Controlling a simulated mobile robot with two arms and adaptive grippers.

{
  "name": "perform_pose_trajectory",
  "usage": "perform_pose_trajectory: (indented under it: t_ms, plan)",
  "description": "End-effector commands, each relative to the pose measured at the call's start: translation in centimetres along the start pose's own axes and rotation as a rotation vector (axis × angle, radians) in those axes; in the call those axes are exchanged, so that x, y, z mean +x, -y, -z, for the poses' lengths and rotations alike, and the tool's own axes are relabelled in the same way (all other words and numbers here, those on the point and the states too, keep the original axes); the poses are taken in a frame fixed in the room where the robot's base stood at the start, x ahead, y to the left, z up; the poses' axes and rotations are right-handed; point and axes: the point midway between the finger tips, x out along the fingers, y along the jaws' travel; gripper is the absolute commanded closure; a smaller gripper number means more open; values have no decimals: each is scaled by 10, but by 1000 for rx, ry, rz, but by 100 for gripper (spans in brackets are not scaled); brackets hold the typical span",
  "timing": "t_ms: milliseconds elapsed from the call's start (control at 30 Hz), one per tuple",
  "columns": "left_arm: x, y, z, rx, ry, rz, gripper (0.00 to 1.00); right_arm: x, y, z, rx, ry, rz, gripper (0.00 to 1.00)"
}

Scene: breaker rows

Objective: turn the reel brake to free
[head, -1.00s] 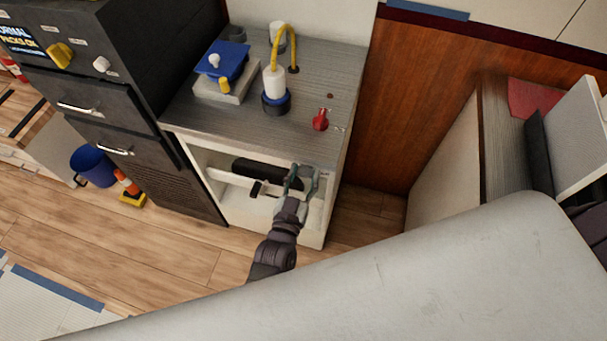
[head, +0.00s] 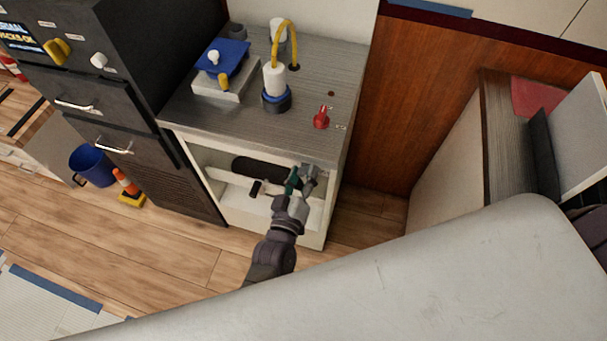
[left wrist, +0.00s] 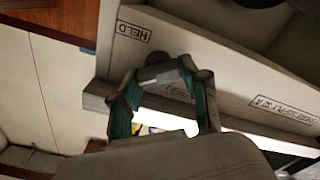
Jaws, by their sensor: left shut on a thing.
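My left gripper (head: 302,178) reaches into the open front of the low white cabinet (head: 232,205), at the right end of its opening. In the left wrist view my left gripper (left wrist: 160,78) has its green-padded fingers closed around a small grey piece, the reel brake (left wrist: 155,72), right beside a label reading HELD (left wrist: 131,31). The fingers hide most of the brake, so its exact angle is hard to tell. A dark reel (head: 258,168) sits inside the cabinet behind a pale rail. My right gripper is not in view.
The cabinet top holds a red knob (head: 321,118), a white cylinder with a yellow hose (head: 275,80) and a blue-topped box (head: 222,65). A black drawer unit (head: 115,135) stands left.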

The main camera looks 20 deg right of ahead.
Motion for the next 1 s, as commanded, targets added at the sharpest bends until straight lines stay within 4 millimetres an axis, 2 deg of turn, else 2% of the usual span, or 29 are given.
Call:
perform_pose_trajectory:
  t_ms: [600,1000]
  plan:
    - [0,4,-3,-583,0,0,89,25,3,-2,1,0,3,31]
    - [0,4,-3,-857,1,1,89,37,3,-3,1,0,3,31]
